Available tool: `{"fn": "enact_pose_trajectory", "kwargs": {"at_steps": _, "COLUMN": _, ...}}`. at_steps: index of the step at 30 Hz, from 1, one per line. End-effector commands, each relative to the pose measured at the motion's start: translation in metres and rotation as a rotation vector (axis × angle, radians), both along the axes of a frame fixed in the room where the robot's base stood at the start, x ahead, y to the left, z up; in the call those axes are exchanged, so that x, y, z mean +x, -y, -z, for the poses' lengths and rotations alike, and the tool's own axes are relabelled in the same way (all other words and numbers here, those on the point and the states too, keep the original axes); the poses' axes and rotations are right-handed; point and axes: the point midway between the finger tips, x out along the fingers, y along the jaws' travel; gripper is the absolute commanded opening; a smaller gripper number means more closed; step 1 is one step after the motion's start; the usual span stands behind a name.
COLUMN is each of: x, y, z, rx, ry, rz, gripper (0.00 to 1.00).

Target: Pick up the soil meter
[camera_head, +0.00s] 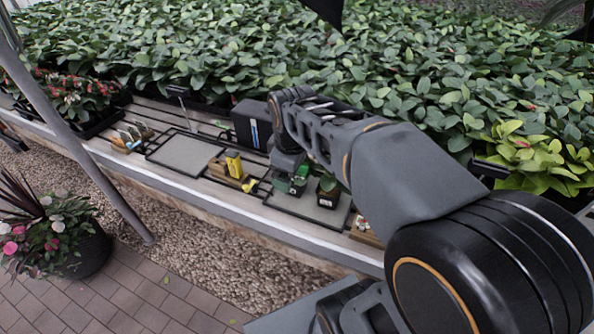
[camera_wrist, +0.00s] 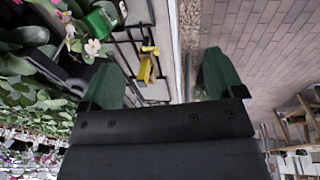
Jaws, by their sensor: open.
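A small yellow item (camera_head: 234,165), probably the soil meter, stands by a wooden block on the plant bench in the head view. It is too small to identify for certain. A yellow item (camera_wrist: 147,66) also shows in the wrist view, in the gap between my fingers and apart from them. My gripper (camera_head: 289,183) is over the bench to the right of the yellow item in the head view, partly hidden by my arm. In the wrist view my gripper (camera_wrist: 162,65) has its two green fingers wide apart, with nothing held.
A potted plant (camera_head: 328,192) stands on a grey tray close to my gripper. A dark box (camera_head: 251,124) stands behind the yellow item. An empty grey tray (camera_head: 184,154) lies to the left. Dense leafy plants (camera_head: 420,70) fill the back. Gravel and brick paving lie in front.

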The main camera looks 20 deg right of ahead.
Motion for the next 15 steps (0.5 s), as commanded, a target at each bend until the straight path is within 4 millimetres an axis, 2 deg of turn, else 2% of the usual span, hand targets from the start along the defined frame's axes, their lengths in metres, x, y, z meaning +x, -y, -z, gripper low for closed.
{"fn": "enact_pose_trajectory", "kwargs": {"at_steps": 1, "x": 0.019, "y": 0.007, "z": -0.002, "rx": -0.03, "ry": -0.039, "rz": -0.139, "gripper": 0.92}}
{"fn": "enact_pose_trajectory", "kwargs": {"at_steps": 6, "x": 0.074, "y": 0.03, "z": -0.009, "rx": -0.101, "ry": -0.158, "rz": -0.68, "gripper": 0.93}}
{"fn": "enact_pose_trajectory", "kwargs": {"at_steps": 12, "x": 0.124, "y": 0.054, "z": -0.001, "rx": -0.108, "ry": -0.262, "rz": -1.228, "gripper": 0.93}}
{"fn": "enact_pose_trajectory", "kwargs": {"at_steps": 15, "x": 0.141, "y": 0.064, "z": 0.004, "rx": -0.094, "ry": -0.292, "rz": -1.439, "gripper": 0.93}}
